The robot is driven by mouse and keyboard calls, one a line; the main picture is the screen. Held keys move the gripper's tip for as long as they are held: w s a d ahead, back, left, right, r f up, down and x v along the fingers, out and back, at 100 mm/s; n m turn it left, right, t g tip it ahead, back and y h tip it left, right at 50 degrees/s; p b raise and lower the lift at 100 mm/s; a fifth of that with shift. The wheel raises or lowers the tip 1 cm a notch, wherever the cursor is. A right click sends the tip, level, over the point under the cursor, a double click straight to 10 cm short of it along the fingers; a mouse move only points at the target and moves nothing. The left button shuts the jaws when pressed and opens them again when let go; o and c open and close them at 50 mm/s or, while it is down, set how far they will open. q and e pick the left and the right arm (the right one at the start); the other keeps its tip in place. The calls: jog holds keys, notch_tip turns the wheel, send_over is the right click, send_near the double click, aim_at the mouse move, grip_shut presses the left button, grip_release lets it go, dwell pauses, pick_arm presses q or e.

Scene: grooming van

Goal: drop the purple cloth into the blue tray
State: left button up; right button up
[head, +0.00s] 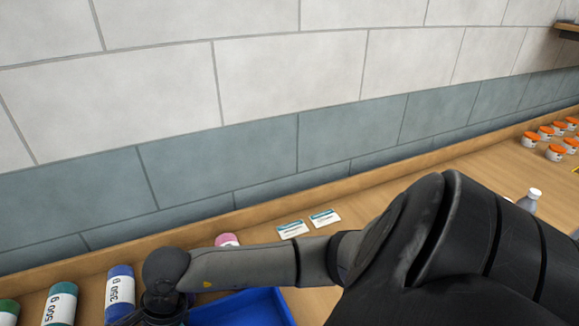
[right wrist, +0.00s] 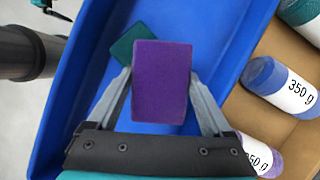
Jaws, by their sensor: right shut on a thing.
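The purple cloth (right wrist: 162,82) is a folded block between the two fingers of my right gripper (right wrist: 163,95), which is shut on it. In the right wrist view it appears over the inside of the blue tray (right wrist: 215,28), with tray floor visible around it. In the head view the right gripper (head: 160,305) is at the bottom left, beside the visible part of the blue tray (head: 245,308); the cloth is hidden there. A black and teal part, apparently my left gripper (right wrist: 52,9), shows at the top left of the right wrist view; its fingers cannot be made out.
A teal-green cloth (right wrist: 122,48) lies in the tray, partly behind the purple one. Orange-lidded jars (head: 556,152) stand far right.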

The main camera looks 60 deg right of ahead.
jog(key=o, duration=1.1)
jog(key=shift+r, duration=0.1)
jog(key=v, duration=1.5)
jog(key=shift+w, duration=0.1)
